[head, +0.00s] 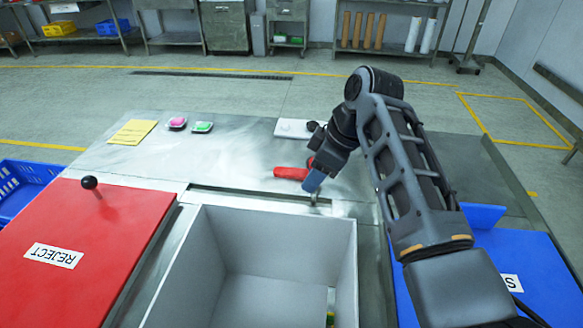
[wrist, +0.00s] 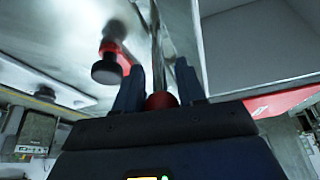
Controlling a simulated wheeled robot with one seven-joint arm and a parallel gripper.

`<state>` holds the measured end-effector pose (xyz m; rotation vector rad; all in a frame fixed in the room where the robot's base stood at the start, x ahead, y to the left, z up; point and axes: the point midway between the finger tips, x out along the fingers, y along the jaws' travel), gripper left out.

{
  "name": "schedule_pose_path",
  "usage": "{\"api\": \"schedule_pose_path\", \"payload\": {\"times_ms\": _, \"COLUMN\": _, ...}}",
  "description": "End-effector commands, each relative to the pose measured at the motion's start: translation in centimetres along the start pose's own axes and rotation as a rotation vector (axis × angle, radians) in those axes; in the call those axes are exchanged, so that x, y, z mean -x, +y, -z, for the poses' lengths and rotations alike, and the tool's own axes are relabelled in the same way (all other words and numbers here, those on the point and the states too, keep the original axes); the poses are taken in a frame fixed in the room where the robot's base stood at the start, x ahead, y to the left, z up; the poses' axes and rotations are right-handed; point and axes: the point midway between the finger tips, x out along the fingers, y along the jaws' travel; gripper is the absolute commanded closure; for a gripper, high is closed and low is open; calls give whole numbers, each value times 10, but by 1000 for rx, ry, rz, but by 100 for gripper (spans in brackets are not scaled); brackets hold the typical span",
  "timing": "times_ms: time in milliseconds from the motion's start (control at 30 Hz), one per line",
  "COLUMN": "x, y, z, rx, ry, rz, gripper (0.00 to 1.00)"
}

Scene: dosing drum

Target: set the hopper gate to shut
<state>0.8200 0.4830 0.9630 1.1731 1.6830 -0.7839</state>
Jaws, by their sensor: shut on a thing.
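My gripper (head: 313,190) is beside the far right corner of the grey open hopper box (head: 355,265). In the wrist view my gripper (wrist: 159,88) has its two dark fingers closed around a red knob (wrist: 161,101) on a thin metal rod (wrist: 157,45). In the head view the fingers hide this knob. I cannot read the gate's position from these frames. A red handle (head: 290,173) lies just left of my gripper, on the metal top. In the wrist view a black knob on a red piece (wrist: 107,68) is left of the fingers, apart from them.
A red lid marked REJECT (head: 110,225) with a black ball knob (head: 89,183) is at the left. A blue bin (head: 530,265) is at the right. Pink (head: 177,122) and green (head: 202,127) buttons and a yellow sheet (head: 133,132) lie at the back of the metal top (head: 235,160).

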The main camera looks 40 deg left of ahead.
Motion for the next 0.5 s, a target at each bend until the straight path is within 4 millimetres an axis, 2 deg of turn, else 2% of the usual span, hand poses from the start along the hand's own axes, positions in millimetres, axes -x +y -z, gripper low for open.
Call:
{"api": "schedule_pose_path", "payload": {"times_ms": 100, "x": 8, "y": 4, "z": -17, "rx": -3, "ry": -1, "rz": -1, "gripper": 100}}
{"api": "schedule_pose_path", "payload": {"times_ms": 200, "x": 10, "y": 5, "z": -23, "rx": 0, "ry": -1, "rz": 0, "gripper": 100}}
{"api": "schedule_pose_path", "payload": {"times_ms": 500, "x": 12, "y": 6, "z": -28, "rx": -3, "ry": -2, "rz": -1, "gripper": 100}}
